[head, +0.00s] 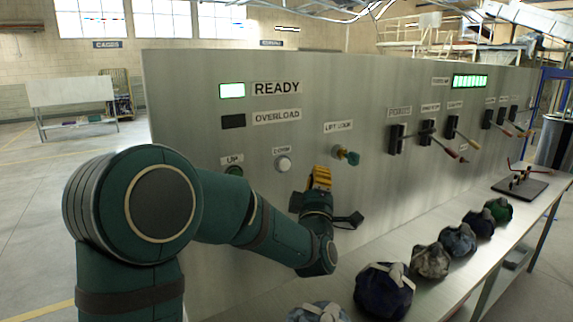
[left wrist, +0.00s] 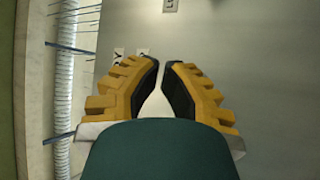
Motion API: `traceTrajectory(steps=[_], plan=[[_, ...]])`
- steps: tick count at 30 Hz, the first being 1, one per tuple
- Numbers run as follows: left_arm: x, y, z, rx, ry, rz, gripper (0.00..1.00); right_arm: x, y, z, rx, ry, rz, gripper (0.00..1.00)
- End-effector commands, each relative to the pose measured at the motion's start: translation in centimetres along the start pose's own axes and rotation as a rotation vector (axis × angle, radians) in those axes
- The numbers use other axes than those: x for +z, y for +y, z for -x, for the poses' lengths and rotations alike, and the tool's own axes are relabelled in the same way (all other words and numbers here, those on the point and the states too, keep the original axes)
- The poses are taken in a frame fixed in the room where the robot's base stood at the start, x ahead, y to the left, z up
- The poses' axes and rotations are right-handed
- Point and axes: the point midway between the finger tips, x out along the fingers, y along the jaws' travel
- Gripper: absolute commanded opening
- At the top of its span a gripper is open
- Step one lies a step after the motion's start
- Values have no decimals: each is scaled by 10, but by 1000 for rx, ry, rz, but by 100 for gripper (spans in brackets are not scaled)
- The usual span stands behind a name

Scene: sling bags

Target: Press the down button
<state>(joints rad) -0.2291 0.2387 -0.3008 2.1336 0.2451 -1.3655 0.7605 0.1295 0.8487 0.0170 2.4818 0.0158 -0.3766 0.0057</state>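The down button (head: 283,163) is a round pale button under a DOWN label on the grey metal panel (head: 350,85). My left gripper (head: 320,176), with yellow fingers, is in front of the panel, to the right of the button and a little lower. It is apart from the button in the head view. In the left wrist view my left gripper (left wrist: 165,64) has its fingertips drawn together with only a thin gap, and no object is seen held. The button cannot be made out there. My right gripper is not in view.
The green up button (head: 234,171) is left of the down button, partly behind my arm. A teal key switch (head: 351,157) marked LIFT LOCK sits above right of my gripper. Several levers line the panel farther right. Several sling bags (head: 384,291) lie on the shelf below.

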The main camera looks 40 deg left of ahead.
Motion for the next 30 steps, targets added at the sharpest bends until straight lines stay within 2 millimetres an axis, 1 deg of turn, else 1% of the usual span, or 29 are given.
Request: traceTrajectory(steps=[7, 11, 17, 25, 27, 30], plan=[[0, 0, 0, 0, 0, -1, 0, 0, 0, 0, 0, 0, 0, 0], [-2, -2, -4, -1, 0, -2, 0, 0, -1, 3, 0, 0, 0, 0], [-13, -11, -18, -1, 2, -4, 0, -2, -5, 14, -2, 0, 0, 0], [-31, -30, -43, -2, 0, -4, 0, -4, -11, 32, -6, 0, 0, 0], [-34, -36, -47, 2, 2, -1, 0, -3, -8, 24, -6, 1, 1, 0], [-39, -42, -53, 0, 2, -1, 0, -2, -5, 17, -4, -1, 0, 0]])
